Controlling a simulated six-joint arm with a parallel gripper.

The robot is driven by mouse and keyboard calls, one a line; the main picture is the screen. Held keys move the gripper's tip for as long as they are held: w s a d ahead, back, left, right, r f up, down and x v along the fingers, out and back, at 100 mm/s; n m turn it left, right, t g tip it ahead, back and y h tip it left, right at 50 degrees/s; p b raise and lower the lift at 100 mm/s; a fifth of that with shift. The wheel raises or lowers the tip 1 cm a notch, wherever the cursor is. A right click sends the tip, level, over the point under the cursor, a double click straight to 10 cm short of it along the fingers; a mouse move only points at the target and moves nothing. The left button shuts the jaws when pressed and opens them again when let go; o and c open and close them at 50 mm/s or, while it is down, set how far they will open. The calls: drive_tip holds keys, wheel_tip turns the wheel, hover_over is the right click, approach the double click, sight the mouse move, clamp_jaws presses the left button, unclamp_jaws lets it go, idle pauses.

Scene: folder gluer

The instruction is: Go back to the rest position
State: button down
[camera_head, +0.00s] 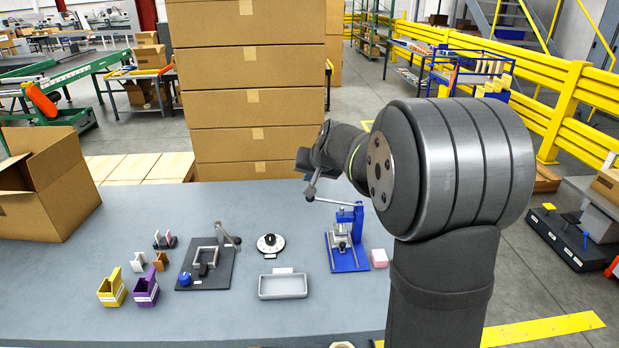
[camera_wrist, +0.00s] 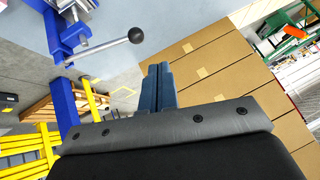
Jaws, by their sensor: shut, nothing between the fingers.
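My arm reaches out over the right side of the grey table (camera_head: 330,205) in the head view. The end of my arm is near the blue press (camera_head: 347,240), above and behind it, and the fingers are hard to make out there. In the wrist view my gripper (camera_wrist: 158,72) shows its two fingers together, with nothing between them. The blue press also shows in the wrist view (camera_wrist: 62,28), with its lever and dark ball knob (camera_wrist: 136,35) a little apart from the fingers.
A stack of cardboard boxes (camera_head: 246,90) stands behind the table. An open carton (camera_head: 45,185) is at the left. A black fixture (camera_head: 207,265), a round dial (camera_head: 270,244), a grey tray (camera_head: 283,285), yellow (camera_head: 112,290) and purple (camera_head: 146,290) bins and a pink block (camera_head: 379,258) stand on the table.

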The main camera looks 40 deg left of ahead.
drive_tip(key=shift+w+d+f+x, duration=0.1)
drive_tip(key=shift+w+d+x, duration=0.15)
drive_tip(key=shift+x, duration=1.25)
drive_tip(key=shift+w+d+f+x, duration=0.1)
drive_tip(key=shift+w+d+x, duration=0.15)
drive_tip(key=shift+x, duration=1.3)
drive_tip(key=shift+w+d+f+x, duration=0.1)
drive_tip(key=shift+w+d+x, duration=0.15)
drive_tip(key=shift+x, duration=1.25)
drive_tip(key=c, duration=0.9)
unclamp_jaws()
drive_tip(key=shift+c, duration=0.2)
drive_tip(key=o, duration=0.9)
drive_tip(key=d+h, duration=0.1)
drive_tip(key=d, duration=0.3)
drive_tip(key=d+r+h, duration=0.1)
drive_tip(key=d, duration=0.4)
drive_tip(key=w+d+r+n+h, duration=0.1)
drive_tip(key=d, duration=0.3)
drive_tip(key=shift+d+r+h, duration=0.15)
drive_tip(key=shift+d+h, duration=0.15)
drive_tip(key=shift+h, duration=0.1)
drive_tip(key=shift+o, duration=0.2)
drive_tip(key=d+x, duration=0.1)
drive_tip(key=x, duration=0.8)
drive_tip(key=shift+a+f, duration=0.2)
drive_tip(key=shift+f, duration=0.25)
drive_tip(key=v, duration=1)
